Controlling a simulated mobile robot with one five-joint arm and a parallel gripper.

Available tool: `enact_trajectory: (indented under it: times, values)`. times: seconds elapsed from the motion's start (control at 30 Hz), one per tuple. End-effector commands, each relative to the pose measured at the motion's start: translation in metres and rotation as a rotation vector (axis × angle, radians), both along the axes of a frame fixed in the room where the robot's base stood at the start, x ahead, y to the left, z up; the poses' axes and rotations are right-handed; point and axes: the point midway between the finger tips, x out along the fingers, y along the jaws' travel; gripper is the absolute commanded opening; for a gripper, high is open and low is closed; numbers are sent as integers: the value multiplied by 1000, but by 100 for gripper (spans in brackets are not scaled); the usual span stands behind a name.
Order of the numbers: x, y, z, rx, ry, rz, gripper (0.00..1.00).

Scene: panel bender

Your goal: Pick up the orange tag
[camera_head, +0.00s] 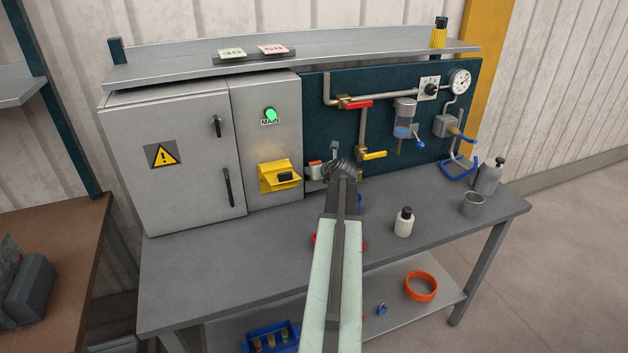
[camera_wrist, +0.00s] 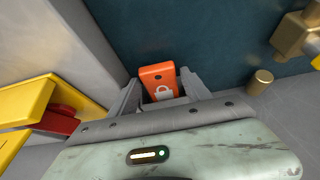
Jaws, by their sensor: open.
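The orange tag (camera_wrist: 158,78) stands upright in the wrist view, with a dark hole near its top and a white padlock mark. My gripper (camera_wrist: 161,88) is open, with one finger on each side of the tag. The mark's lower part is hidden by my gripper's body. I cannot tell whether either finger touches the tag. In the head view my gripper (camera_head: 341,168) is in front of the teal panel, just right of the grey cabinet. A small orange-red patch shows there to its left, but I cannot tell if it is the tag.
A yellow bracket (camera_head: 279,177) is close on the left. A yellow-handled valve (camera_head: 371,155) is close on the right. A white bottle (camera_head: 403,223) and a grey cup (camera_head: 473,204) stand on the bench (camera_head: 230,250). The bench's left front is clear.

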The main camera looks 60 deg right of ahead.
Motion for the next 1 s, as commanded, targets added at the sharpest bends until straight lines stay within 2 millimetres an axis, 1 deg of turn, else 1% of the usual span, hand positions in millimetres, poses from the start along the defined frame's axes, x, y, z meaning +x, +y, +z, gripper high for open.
enact_trajectory:
  times: [0.17,0.27,0.3,0.37,0.57,0.67,0.77,1.0]
  values:
    - [0,0,1,0,0,0,56]
    - [1,0,1,0,0,0,31]
    - [1,0,1,0,0,0,20]
    - [1,0,0,0,0,0,5]
    - [1,1,1,0,1,1,5]
    - [2,2,4,0,1,4,5]
    - [3,7,13,1,0,8,5]
    - [7,9,42,0,0,13,5]
